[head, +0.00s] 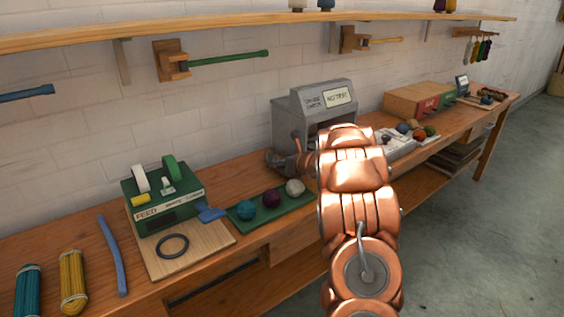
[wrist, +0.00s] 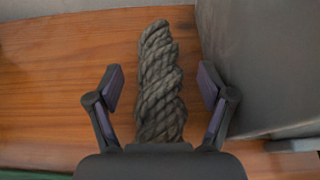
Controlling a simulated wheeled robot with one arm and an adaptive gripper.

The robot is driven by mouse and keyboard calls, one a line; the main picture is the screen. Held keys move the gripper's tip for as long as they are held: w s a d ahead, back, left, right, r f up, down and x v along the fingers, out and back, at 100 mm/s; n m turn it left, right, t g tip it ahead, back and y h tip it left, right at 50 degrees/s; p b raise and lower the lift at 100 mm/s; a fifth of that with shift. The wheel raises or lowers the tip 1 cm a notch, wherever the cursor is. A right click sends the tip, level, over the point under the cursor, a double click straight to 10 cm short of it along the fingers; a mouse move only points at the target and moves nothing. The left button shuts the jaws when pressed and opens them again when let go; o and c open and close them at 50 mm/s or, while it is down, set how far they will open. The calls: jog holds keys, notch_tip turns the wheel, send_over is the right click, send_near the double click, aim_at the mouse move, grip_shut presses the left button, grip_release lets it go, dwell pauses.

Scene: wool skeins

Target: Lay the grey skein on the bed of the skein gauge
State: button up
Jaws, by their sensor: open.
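The grey skein (wrist: 160,85), a twisted rope-like bundle, lies on the wooden bench in the wrist view. My gripper (wrist: 161,80) is open, with one finger on each side of the skein and a gap on both sides. The grey skein cannot be made out in the head view, where my arm and gripper (head: 280,160) block that spot. The skein gauge (head: 288,118), a grey housing with a lit display, stands just behind my gripper. Its bed is mostly hidden by my arm. A grey wall, likely the gauge's side (wrist: 262,65), is close on the right in the wrist view.
A green tray (head: 247,222) with several wool balls lies left of my gripper. A green feed machine (head: 160,200) and a wooden board (head: 215,240) with a dark ring stand farther left. Teal (head: 28,292) and yellow (head: 73,280) skeins lie at the near left.

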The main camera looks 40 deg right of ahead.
jog(key=shift+r, duration=0.1)
jog(key=b+v, duration=0.1)
jog(key=v, duration=0.9)
jog(key=shift+s+r, duration=0.2)
jog(key=shift+s, duration=0.15)
jog(key=shift+s+a+r, duration=0.1)
jog(key=shift+s+r, duration=0.15)
jog(key=shift+s, duration=0.3)
